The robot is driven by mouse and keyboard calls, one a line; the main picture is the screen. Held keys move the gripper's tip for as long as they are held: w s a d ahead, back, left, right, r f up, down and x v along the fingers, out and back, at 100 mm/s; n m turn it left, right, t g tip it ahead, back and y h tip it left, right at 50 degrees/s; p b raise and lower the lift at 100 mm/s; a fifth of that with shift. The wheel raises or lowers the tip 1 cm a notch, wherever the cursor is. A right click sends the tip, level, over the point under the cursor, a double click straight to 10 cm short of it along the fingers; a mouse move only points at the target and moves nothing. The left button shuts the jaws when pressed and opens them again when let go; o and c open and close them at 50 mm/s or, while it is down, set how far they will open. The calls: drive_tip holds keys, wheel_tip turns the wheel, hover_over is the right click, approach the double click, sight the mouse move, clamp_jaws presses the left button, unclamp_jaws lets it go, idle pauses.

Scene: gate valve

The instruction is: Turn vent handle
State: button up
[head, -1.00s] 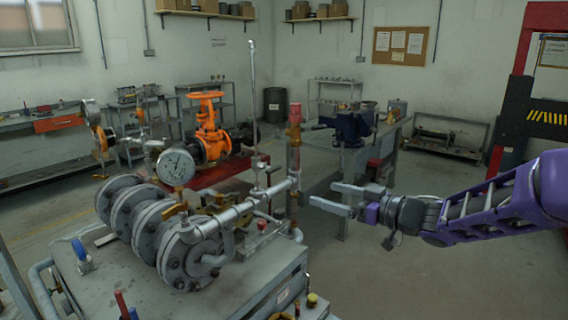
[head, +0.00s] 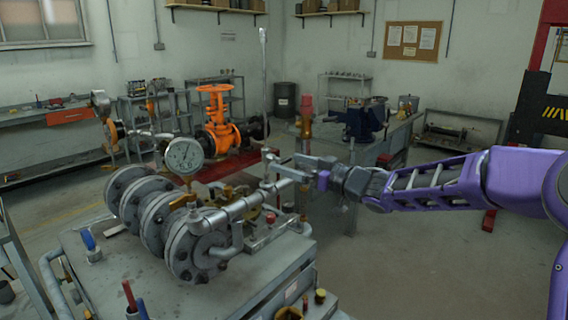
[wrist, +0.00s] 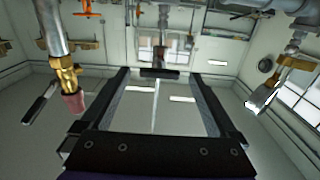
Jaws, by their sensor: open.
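A tall thin silver rod (head: 264,90) stands upright above the pipe of the grey flanged assembly (head: 165,215). It appears to be the vent handle, though I cannot tell for certain. My gripper (head: 281,167) reaches in from the right, its fingertips by the pipe fitting near the rod's foot. In the wrist view, my gripper (wrist: 159,74) is open, with a thin rod (wrist: 155,105) showing between its fingers. A dark block (wrist: 159,73) shows between the fingertips. I cannot tell whether the fingers touch anything.
A red-topped brass fitting (head: 305,115) stands just behind my gripper; it also shows in the wrist view (wrist: 75,100). A pressure gauge (head: 184,157) stands over the flanges. An orange valve (head: 218,125) is farther back. The floor at front right is clear.

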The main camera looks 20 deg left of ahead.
sight(280, 160)
drive_tip(key=shift+x, duration=1.35)
drive_tip(key=c, duration=1.4)
